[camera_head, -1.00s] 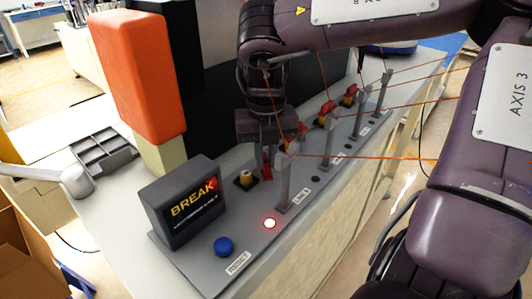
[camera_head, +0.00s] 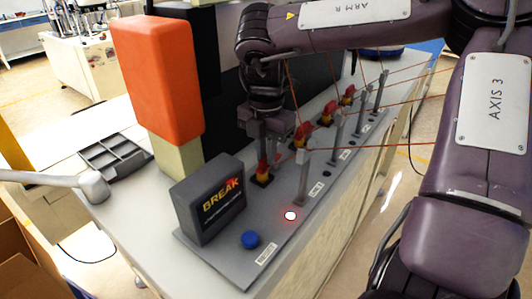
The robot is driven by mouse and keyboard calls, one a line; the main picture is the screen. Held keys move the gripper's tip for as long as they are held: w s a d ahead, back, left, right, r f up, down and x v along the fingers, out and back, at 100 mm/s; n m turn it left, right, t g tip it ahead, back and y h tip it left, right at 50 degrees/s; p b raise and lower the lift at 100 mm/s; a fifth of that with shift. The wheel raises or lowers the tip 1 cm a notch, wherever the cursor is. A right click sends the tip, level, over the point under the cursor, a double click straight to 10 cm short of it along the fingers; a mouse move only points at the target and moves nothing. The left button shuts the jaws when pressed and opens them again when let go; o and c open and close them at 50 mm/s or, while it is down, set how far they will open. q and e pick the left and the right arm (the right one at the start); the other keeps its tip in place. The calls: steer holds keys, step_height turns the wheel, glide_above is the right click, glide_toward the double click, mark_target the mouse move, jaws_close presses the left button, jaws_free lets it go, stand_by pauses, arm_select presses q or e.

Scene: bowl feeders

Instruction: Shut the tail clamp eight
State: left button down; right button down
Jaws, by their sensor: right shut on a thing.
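The nearest clamp (camera_head: 262,174) in the row has a yellow body on a black base and a red top part. My right gripper (camera_head: 263,150) comes down from above and is shut on that red part, right over the yellow body. The fingertips partly hide the red part, so I cannot tell whether it is fully seated. Several like clamps, such as the second one (camera_head: 301,135), stand farther along the row with red tops. My left gripper is not in view.
A monitor (camera_head: 209,198) reads BREAK. A red lamp (camera_head: 290,216) glows beside a blue button (camera_head: 250,239). Grey posts (camera_head: 302,178) carry thin orange threads close to my right arm. An orange block (camera_head: 162,80) stands left of the gripper. A grey tray (camera_head: 115,158) lies at left.

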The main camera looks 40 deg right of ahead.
steer(key=shift+w+m, duration=0.2)
steer(key=shift+m, duration=0.2)
steer(key=c, duration=1.4)
jaws_free()
steer(key=shift+c, duration=0.2)
step_height(320, 180, up, 8)
steer(key=shift+f, duration=0.1)
